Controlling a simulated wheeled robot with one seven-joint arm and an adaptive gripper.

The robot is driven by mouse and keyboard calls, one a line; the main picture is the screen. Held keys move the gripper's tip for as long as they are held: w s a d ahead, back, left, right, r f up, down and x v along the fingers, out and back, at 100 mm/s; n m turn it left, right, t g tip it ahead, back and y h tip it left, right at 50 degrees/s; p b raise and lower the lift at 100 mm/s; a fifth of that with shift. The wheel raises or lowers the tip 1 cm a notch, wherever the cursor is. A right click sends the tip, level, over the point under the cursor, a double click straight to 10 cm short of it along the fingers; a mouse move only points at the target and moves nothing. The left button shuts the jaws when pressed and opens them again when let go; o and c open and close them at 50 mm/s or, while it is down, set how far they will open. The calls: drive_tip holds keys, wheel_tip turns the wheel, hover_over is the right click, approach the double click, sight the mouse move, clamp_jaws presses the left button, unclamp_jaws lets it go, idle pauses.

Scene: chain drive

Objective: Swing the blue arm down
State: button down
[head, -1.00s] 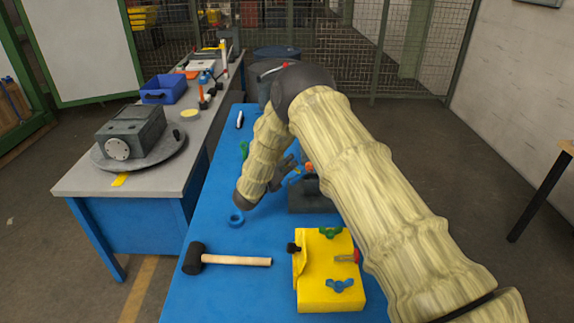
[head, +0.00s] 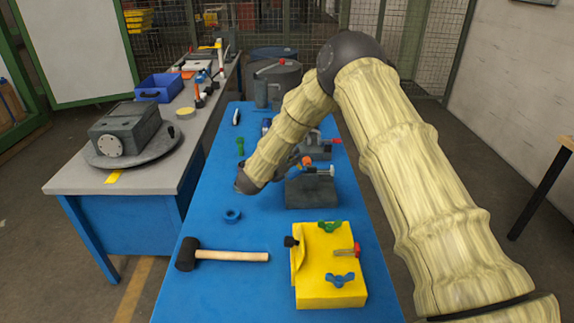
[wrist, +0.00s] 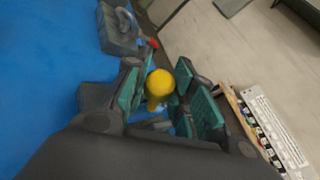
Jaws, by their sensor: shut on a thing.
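My gripper (wrist: 166,78) has its teal-padded fingers on both sides of a yellow ball knob (wrist: 160,82) on a short stem. It is shut on this knob.
Behind stands a grey fixture with a red tip (head: 337,141). Bare bench lies left of the grey block.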

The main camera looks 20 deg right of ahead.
sight(306, 166)
drive_tip(key=d+m+b, duration=0.1)
drive_tip(key=b, duration=0.1)
drive_tip(key=d+f+m+y+b, duration=0.1)
drive_tip(key=b, duration=0.2)
drive_tip(key=s+d+y+b, duration=0.1)
drive_tip(key=b, duration=0.1)
drive_tip(key=shift+d+f+m+g, duration=0.1)
drive_tip(key=shift+f+m+g, duration=0.2)
drive_tip(key=shift+f+m, duration=0.1)
drive_tip(key=b, duration=0.1)
drive_tip(key=d+m+y+b, duration=0.1)
drive_tip(key=b, duration=0.1)
drive_tip(key=d+y+b, duration=0.1)
drive_tip(key=b, duration=0.1)
drive_tip(key=shift+s+f+m, duration=0.3)
drive_tip(key=shift+b, duration=0.35)
drive_tip(key=c, duration=1.2)
unclamp_jaws()
drive_tip(key=shift+r, duration=0.1)
drive_tip(key=v, duration=1.2)
drive_tip(key=shift+d+r, duration=0.1)
drive_tip(key=shift+d, duration=0.1)
